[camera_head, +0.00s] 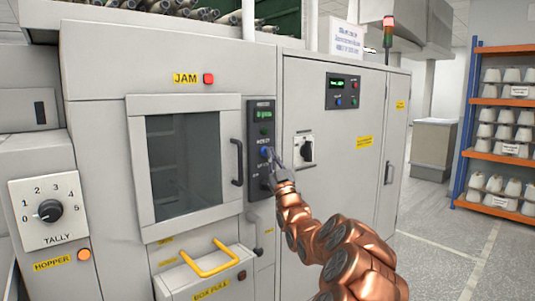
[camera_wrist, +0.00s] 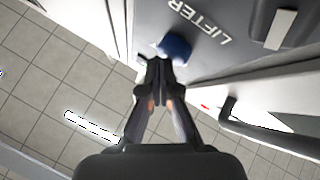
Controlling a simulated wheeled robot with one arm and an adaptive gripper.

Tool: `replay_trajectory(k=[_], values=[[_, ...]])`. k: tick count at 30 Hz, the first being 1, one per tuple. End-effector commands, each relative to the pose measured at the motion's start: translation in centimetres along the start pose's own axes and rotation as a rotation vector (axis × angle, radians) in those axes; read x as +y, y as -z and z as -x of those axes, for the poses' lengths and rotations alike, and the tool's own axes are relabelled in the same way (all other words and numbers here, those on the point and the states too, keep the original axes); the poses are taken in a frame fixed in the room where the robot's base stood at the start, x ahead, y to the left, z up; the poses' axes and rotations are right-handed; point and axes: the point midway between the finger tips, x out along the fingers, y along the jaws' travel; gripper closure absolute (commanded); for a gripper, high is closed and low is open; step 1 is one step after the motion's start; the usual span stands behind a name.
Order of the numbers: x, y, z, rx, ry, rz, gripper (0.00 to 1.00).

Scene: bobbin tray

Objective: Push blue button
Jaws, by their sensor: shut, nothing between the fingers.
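The blue button (camera_head: 265,152) sits on a dark control panel (camera_head: 261,120) to the right of the windowed door, below a green display and a dark green button. My gripper (camera_head: 269,154) is shut and empty, with its fingertips right at the blue button. In the wrist view the blue button (camera_wrist: 174,46) is just ahead of the closed fingertips (camera_wrist: 158,62), on a grey face marked LIFTER. I cannot tell whether the tips touch the button or whether it is pressed in.
A door handle (camera_head: 236,162) stands out left of the panel. A black rotary switch (camera_head: 304,149) is to the right.

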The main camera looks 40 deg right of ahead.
Motion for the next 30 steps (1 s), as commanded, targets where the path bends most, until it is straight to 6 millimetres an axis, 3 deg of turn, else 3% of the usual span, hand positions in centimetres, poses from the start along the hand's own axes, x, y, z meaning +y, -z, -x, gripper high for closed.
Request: replay_trajectory(k=[30], values=[[0.03, 0.01, 0.16, 0.002, 0.000, 0.001, 1.00]])
